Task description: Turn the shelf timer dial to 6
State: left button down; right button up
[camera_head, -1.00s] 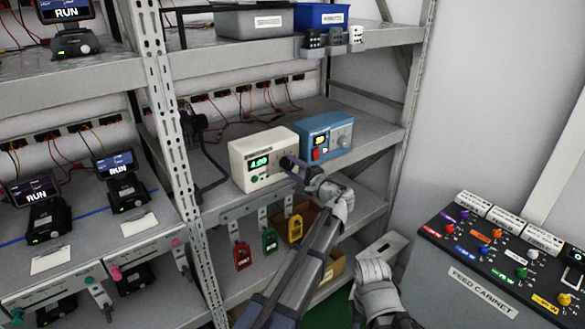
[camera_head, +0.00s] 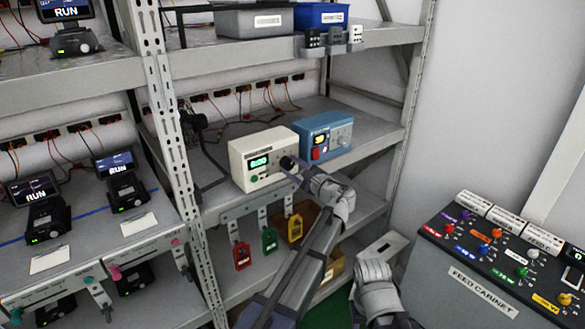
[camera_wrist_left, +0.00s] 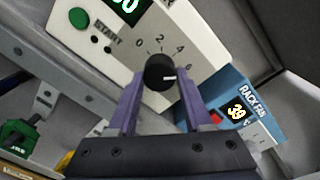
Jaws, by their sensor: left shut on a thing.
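The shelf timer is a cream box (camera_head: 240,165) with a lit green display, on the middle shelf. Its display looks like 6:00 in the head view, though blurry. Its black dial (camera_wrist_left: 158,72) has a white mark pointing right, at about the printed 6. The scale shows 0, 2, 4 and 6 around the dial. My left gripper (camera_head: 291,166) reaches the front of the timer. In the left wrist view its two purple fingers (camera_wrist_left: 160,88) are shut on the dial, one on each side. My right arm (camera_head: 375,285) shows at the bottom; its fingers are not clear.
A blue rack fan box (camera_head: 342,138) stands right beside the timer. A green START button (camera_wrist_left: 78,18) sits on the timer's face. Red, green and yellow tags (camera_head: 269,240) hang below the shelf edge. The feed cabinet (camera_head: 450,285) is at the right; a rack post (camera_head: 172,150) stands left.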

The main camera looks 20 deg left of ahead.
pick_arm(q)
jog(key=shift+f, duration=0.1)
jog(key=shift+c, duration=1.6)
grip_release()
jog(key=v, duration=0.8)
jog(key=s+a+f+n+g+h, duration=0.3)
jog(key=s+f+n+g+h, duration=0.15)
jog(key=s+f, duration=0.4)
jog(key=s+a+f+n+g+h, duration=0.35)
jog(key=s+f+n, duration=0.25)
jog(key=s+f, duration=0.25)
jog(key=s+d+f+g+h, duration=0.1)
jog(key=s+d+f+h, duration=0.1)
jog(key=s+d, duration=0.5)
jog(key=s+d+f+n+g+h, duration=0.1)
jog(key=s+d+f+h, duration=0.1)
jog(key=s+d, duration=0.5)
jog(key=d, duration=0.2)
jog(key=shift+s+d+g+h, duration=0.2)
jog(key=shift+d+g+h, duration=0.05)
jog(key=shift+g+h, duration=0.15)
